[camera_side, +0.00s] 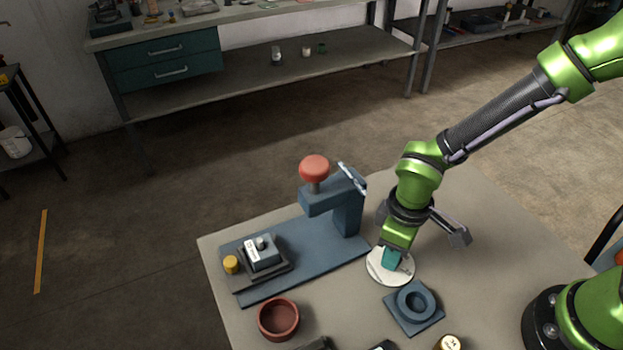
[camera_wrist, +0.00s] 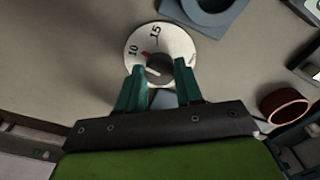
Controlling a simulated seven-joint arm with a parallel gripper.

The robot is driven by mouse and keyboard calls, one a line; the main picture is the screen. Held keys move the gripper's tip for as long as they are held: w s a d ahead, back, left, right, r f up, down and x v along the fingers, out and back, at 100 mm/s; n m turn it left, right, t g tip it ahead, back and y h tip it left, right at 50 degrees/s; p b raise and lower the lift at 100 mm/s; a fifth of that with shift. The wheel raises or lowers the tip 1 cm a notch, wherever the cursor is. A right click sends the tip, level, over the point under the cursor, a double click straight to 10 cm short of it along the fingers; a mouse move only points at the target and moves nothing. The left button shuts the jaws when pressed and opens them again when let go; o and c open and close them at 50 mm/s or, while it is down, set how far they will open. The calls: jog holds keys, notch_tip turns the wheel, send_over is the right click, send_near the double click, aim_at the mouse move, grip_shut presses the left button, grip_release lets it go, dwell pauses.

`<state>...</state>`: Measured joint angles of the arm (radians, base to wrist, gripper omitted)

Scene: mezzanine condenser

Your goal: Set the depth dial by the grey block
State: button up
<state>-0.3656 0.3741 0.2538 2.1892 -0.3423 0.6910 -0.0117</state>
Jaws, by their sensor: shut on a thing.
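The depth dial is a white disc (camera_side: 378,268) on the table, right of the blue press. In the wrist view the dial (camera_wrist: 133,49) shows 10 and 15, with a red mark close to the 10 and a dark knob (camera_wrist: 158,70) at its centre. My gripper (camera_wrist: 160,73) has its teal fingers either side of this knob, shut on it. In the side view my gripper (camera_side: 391,260) points down and hides part of the dial. The grey block (camera_side: 266,253), with a white label too small to read, sits in a dark holder at the press base's left end.
The blue press (camera_side: 318,198) with a red knob (camera_side: 314,168) stands behind the dial. A yellow knob (camera_side: 231,264) is left of the block. A blue ring fixture (camera_side: 430,320) lies in front of the dial, and a red bowl (camera_side: 278,333) sits at the front left.

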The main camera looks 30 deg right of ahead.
jog(key=shift+n, duration=0.6)
jog(key=o, duration=1)
jog(key=shift+o, duration=0.2)
jog(key=shift+r, duration=0.1)
notch_tip(320, 180, up, 17)
